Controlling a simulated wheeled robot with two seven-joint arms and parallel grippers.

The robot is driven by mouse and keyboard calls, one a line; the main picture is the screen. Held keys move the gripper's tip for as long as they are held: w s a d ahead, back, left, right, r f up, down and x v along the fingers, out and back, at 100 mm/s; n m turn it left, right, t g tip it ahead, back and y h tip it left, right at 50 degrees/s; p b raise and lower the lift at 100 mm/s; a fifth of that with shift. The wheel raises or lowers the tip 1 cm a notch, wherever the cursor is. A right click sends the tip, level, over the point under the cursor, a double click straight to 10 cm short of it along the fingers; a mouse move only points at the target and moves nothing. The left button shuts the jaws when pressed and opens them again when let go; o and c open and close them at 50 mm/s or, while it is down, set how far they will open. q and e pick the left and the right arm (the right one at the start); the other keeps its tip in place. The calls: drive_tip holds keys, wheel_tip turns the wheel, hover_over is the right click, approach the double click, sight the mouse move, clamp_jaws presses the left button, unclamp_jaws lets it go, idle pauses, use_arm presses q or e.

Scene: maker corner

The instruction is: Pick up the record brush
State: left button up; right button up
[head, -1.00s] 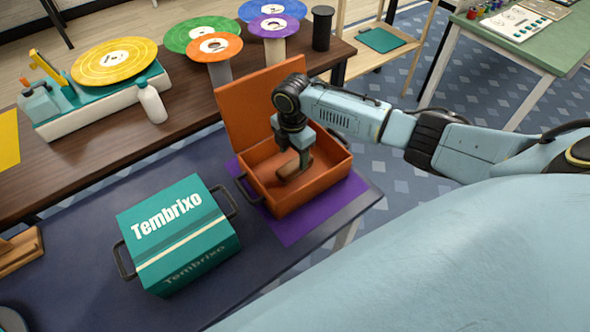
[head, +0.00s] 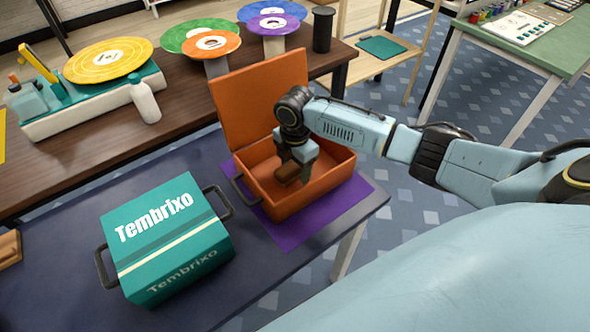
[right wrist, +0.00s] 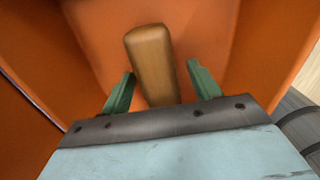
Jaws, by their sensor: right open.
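The record brush, a wooden-brown block (head: 288,170), lies inside the open orange case (head: 318,199). In the right wrist view the brush (right wrist: 152,62) points away from my gripper, its near end between the two green fingers. My right gripper (head: 301,177) reaches down into the case over the brush, and partly hides it in the head view. In the right wrist view the gripper (right wrist: 161,83) is open, with a finger on each side of the brush and visible gaps. My left gripper is not in view.
The orange case stands on a purple mat (head: 350,208), its lid (head: 260,100) raised at the back. A closed teal Tembrixo case (head: 170,240) is to its left. Behind, a brown bench (head: 190,110) holds coloured records and a white bottle (head: 144,100).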

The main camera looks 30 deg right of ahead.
drive_tip(key=shift+c, duration=0.4)
drive_tip(key=c, duration=1)
